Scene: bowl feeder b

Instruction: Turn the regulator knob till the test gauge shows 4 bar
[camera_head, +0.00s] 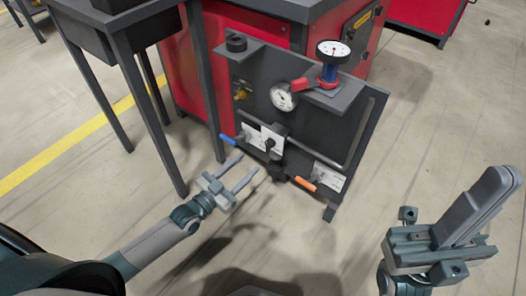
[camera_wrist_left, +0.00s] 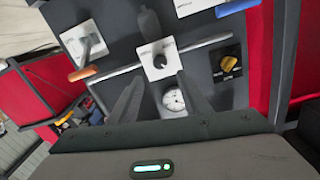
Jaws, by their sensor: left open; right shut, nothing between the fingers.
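A black regulator knob (camera_head: 270,144) sits on a white plate low on the dark panel. It also shows in the left wrist view (camera_wrist_left: 160,61), between and beyond my fingers. A large white gauge (camera_head: 333,50) stands on a blue and red fitting on the panel's top shelf. A smaller round gauge (camera_head: 283,97) is on the panel face and shows in the left wrist view (camera_wrist_left: 174,100). Both dials are too small to read. My left gripper (camera_head: 248,165) is open and empty, apart from the knob. My right gripper (camera_head: 505,179) is shut and empty, far right of the panel.
A blue-handled lever (camera_head: 229,140) and an orange-handled lever (camera_head: 305,184) flank the knob. A yellow knob (camera_head: 240,95) is at the panel's upper left, and a black cap (camera_head: 236,43) tops the left shelf. A dark metal stand (camera_head: 148,115) rises at left. Floor in front is clear.

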